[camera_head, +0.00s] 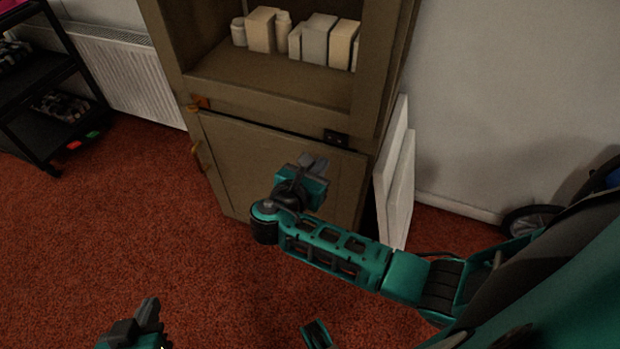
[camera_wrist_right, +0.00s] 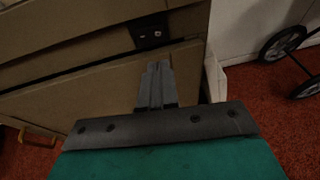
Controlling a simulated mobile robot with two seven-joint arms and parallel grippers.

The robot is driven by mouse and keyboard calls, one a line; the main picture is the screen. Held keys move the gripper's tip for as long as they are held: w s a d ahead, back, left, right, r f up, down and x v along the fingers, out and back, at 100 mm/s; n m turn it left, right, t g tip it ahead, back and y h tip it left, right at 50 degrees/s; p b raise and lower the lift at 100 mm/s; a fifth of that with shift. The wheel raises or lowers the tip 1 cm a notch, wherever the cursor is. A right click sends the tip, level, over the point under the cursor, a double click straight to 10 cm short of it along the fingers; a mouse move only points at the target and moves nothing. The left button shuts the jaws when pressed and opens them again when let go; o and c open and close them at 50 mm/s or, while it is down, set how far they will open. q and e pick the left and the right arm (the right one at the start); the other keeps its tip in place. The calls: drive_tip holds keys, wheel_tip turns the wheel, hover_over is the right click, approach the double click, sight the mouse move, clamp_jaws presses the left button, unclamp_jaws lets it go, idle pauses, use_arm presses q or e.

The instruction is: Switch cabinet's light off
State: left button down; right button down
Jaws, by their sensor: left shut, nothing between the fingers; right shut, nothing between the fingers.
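The brown wooden cabinet (camera_head: 280,92) stands against the wall, with an open shelf above and a closed lower door (camera_head: 250,160). A small dark switch plate (camera_head: 336,139) sits on its front rail, near the right end; it also shows in the right wrist view (camera_wrist_right: 148,33). My right gripper (camera_head: 314,162) is shut and empty, just below and in front of the plate. In the right wrist view its fingertips (camera_wrist_right: 158,68) point up towards the plate, and I cannot tell whether they touch anything. My left gripper (camera_head: 148,312) is shut and empty, low over the carpet at the bottom left.
Pale boxes and jars (camera_head: 300,38) stand on the cabinet shelf. White panels (camera_head: 394,175) lean at the cabinet's right side. A black shelf rack (camera_head: 45,100) and a radiator (camera_head: 125,75) are at the left. A wheel (camera_head: 530,222) is at the right. Red carpet (camera_head: 110,240) is open in front.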

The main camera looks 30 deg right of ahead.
sight(339, 143)
drive_tip(key=shift+r+b+x, duration=0.15)
drive_tip(key=shift+b+x, duration=0.1)
drive_tip(key=shift+x, duration=0.85)
drive_tip(key=shift+r+b+x, duration=0.2)
drive_tip(key=shift+x, duration=0.95)
drive_tip(key=shift+r+b+x, duration=0.15)
drive_tip(key=shift+b+x, duration=0.1)
drive_tip(key=shift+x, duration=0.85)
use_arm(q)
drive_tip(key=shift+f, duration=0.9)
use_arm(e)
drive_tip(key=shift+d, duration=0.15)
